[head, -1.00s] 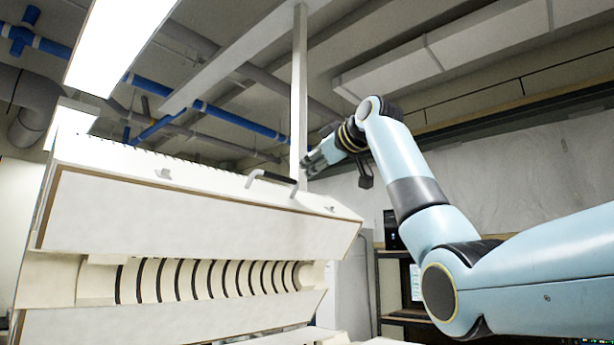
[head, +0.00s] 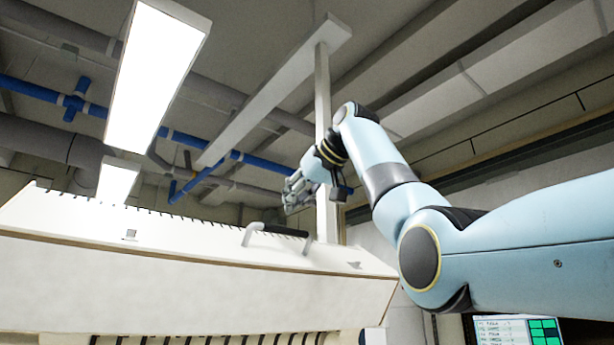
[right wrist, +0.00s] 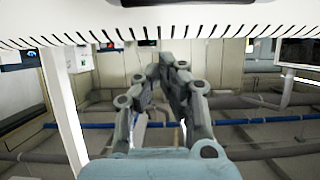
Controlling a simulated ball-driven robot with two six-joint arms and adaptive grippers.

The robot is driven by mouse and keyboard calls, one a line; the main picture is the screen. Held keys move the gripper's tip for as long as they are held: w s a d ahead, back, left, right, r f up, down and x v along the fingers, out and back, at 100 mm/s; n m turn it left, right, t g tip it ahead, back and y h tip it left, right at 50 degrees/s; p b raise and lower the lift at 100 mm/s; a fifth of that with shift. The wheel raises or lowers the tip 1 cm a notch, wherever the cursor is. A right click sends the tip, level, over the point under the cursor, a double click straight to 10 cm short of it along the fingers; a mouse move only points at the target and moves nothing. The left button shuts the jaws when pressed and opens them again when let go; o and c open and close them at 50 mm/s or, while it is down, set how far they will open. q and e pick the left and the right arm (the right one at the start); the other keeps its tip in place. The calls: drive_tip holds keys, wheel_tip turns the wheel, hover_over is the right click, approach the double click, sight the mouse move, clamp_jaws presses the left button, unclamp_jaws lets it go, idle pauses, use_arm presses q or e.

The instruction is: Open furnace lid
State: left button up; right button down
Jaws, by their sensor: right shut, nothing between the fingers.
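The furnace lid (head: 180,262) is a long cream panel at the lower left of the head view. It stands raised, with the tops of dark coils showing below it at the bottom edge. Its dark handle (head: 278,231) sits on the lid's upper face. My right gripper (head: 290,196) is above the handle and apart from it, shut and empty. In the right wrist view its fingers (right wrist: 172,66) come together with nothing between them. The slotted furnace edge (right wrist: 190,32) crosses the top of that view. My left gripper is not in view.
A pale vertical post (head: 324,130) rises behind the right gripper. A lit screen (head: 515,331) is at the lower right. Ceiling lamps and blue pipes (head: 200,142) are overhead. Open air surrounds the gripper above the lid.

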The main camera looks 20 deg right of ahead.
wheel_tip(320, 180, down, 3)
drive_tip(key=shift+a+p, duration=0.1)
drive_tip(key=shift+p, duration=0.5)
drive_tip(key=shift+s+d+f, duration=0.25)
drive_tip(key=shift+s+f, duration=0.15)
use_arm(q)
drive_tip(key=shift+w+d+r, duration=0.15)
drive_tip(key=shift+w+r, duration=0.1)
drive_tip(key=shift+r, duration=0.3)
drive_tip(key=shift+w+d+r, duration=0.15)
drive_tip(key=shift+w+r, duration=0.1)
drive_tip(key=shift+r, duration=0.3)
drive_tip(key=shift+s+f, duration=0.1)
